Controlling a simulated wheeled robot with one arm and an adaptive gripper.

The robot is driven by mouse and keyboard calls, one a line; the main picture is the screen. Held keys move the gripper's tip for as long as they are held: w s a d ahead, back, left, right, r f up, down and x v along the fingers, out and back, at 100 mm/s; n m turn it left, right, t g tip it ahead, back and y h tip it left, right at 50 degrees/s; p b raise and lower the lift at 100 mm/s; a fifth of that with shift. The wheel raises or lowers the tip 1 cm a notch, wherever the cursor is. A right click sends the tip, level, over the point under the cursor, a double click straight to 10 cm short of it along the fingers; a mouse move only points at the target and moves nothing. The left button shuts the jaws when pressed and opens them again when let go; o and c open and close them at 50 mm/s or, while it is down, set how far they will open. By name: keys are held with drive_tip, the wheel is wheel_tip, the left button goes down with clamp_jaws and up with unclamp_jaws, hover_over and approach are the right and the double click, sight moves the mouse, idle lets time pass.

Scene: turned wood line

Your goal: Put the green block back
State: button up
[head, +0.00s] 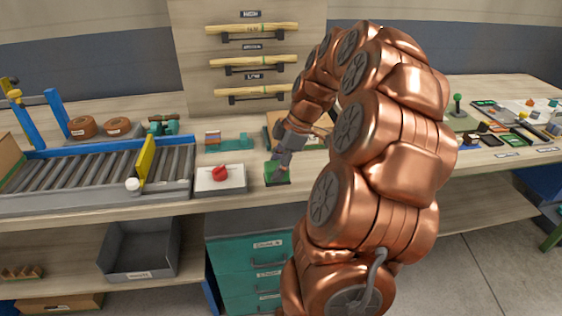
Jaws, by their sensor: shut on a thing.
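The green block (277,180) is at the front part of the bench, just right of the white box with the red knob. My gripper (277,168) points down at it from above and is shut on it. The fingers and my wrist cover part of the block's top. The block is low over the bench top, and I cannot tell whether it touches it.
The white box with a red knob (220,176) stands close on the left. A roller conveyor (95,178) with a yellow gate (147,157) lies further left. A teal fixture (238,143) is behind. Small parts and trays (510,141) are at the right. Drawers (250,262) are below.

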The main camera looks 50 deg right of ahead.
drive_tip(key=shift+w+d+f+p, duration=0.1)
drive_tip(key=shift+w+d+p, duration=0.05)
drive_tip(key=shift+w+d, duration=0.55)
drive_tip(key=shift+w+d+f+p, duration=0.15)
drive_tip(key=shift+w+d, duration=0.25)
drive_tip(key=shift+d, duration=0.55)
drive_tip(key=shift+w+d+p, duration=0.2)
drive_tip(key=shift+w+d, duration=0.35)
drive_tip(key=shift+d, duration=0.25)
drive_tip(key=shift+d, duration=0.1)
drive_tip(key=shift+w+d, duration=0.15)
drive_tip(key=shift+w, duration=0.05)
drive_tip(key=shift+f+p, duration=0.55)
drive_tip(key=shift+f, duration=1.3)
drive_tip(key=shift+f, duration=0.15)
drive_tip(key=o, duration=1)
drive_tip(key=shift+b+v, duration=1.1)
drive_tip(key=shift+v, duration=5.05)
